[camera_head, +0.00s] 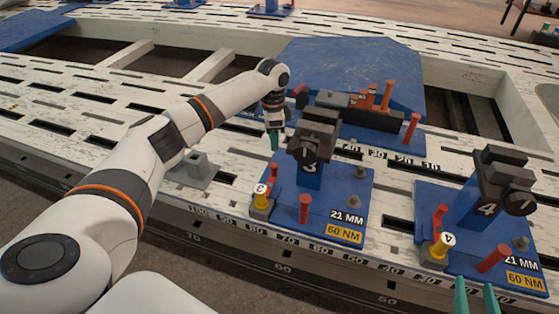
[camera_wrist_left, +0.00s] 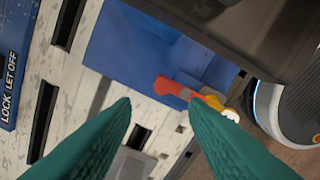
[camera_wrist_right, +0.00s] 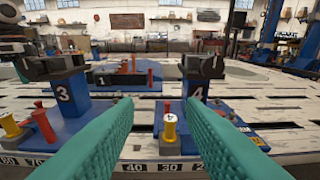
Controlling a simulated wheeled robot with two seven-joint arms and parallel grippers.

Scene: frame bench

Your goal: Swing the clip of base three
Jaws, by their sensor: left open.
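Base three (camera_head: 335,200) is a blue plate with a post marked 3. A dark clamp head (camera_head: 318,128) sits on top of the post. A red lever (camera_head: 304,208) and a yellow piece (camera_head: 261,197) tagged 3 stand at its front. My left gripper (camera_head: 273,141) is open beside the post, on its left, apart from the clamp head. In the left wrist view a red lever (camera_wrist_left: 172,87) and a yellow piece lie near its right fingertip. My right gripper (camera_wrist_right: 163,105) is open and empty; its green fingertips show at the lower right of the head view.
Base four (camera_head: 450,215) stands to the right, with its own clamp, red levers and yellow piece. Behind base three is a blue base with a dark block and red pins (camera_head: 365,105). The slotted white bench (camera_head: 130,85) has free room at the left.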

